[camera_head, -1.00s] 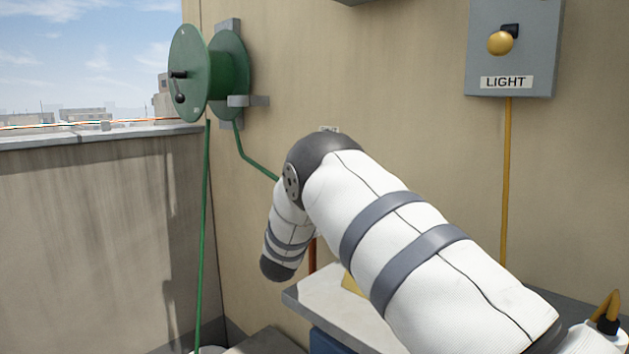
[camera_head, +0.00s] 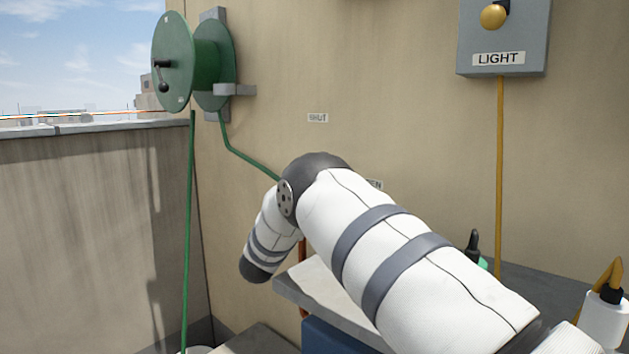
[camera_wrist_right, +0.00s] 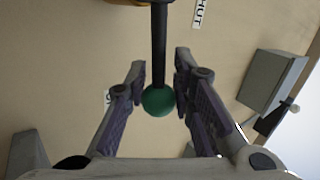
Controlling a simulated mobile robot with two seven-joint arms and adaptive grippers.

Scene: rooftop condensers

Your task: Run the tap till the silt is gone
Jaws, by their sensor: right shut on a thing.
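In the right wrist view a dark lever (camera_wrist_right: 159,45) comes down from the top edge and ends in a green ball knob (camera_wrist_right: 158,101). My right gripper (camera_wrist_right: 160,78) is shut on this knob, one finger on each side. In the head view my right arm hides the knob, lever and gripper. The SHUT label (camera_head: 317,118) is on the wall above the arm; it also shows in the wrist view (camera_wrist_right: 203,12). A second label (camera_head: 375,184), reading "EN", is partly covered by the arm. No water or silt is visible. My left gripper is not seen.
A green hose reel (camera_head: 218,65) hangs on the wall, its hose running behind my arm. A grey ledge (camera_head: 300,285) is below the arm, with a blue box (camera_head: 330,337) under it. A white bottle (camera_head: 603,322) stands right. The light box (camera_head: 505,35) is above.

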